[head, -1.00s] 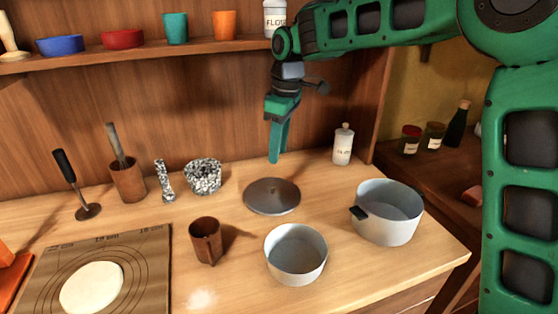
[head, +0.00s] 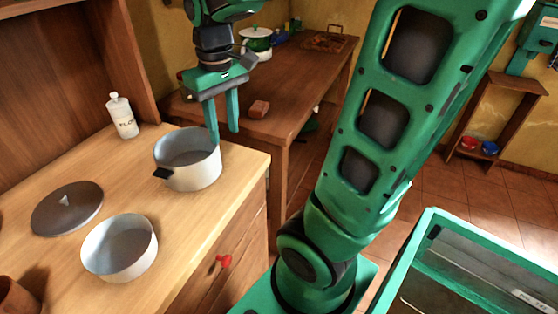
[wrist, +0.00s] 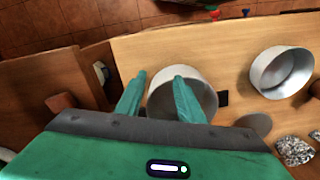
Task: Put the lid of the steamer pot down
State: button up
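The grey metal lid (head: 66,210) lies flat on the wooden counter with its small knob up. It also shows partly in the wrist view (wrist: 255,123). A light grey pot with a black handle (head: 195,178) stands uncovered to the lid's right. A second light grey pan (head: 122,262) stands in front of the lid, also uncovered. My gripper (head: 224,136) is open and empty, fingers pointing down, by the right side of the handled pot. In the wrist view the fingers (wrist: 160,77) are spread, with that pot (wrist: 205,88) beyond them. I cannot tell their exact height above it.
A white flour bottle (head: 122,116) stands behind the pot. A brown cup (head: 16,300) is at the lower left. A dark side table (head: 300,85) holds a brick-coloured block (head: 259,109) and a green-and-white pot (head: 256,42). The counter's right end is just beyond the handled pot.

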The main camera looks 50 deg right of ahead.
jog(key=s+d+f+m, duration=0.2)
jog(key=s+m, duration=0.1)
jog(key=s, duration=0.4)
jog(key=s+d+f+m, duration=0.3)
jog(key=s, duration=0.5)
jog(key=shift+s+f, duration=0.3)
jog(key=shift+w+f+g, duration=0.25)
jog(key=shift+w+g, duration=0.05)
jog(key=shift+w, duration=0.35)
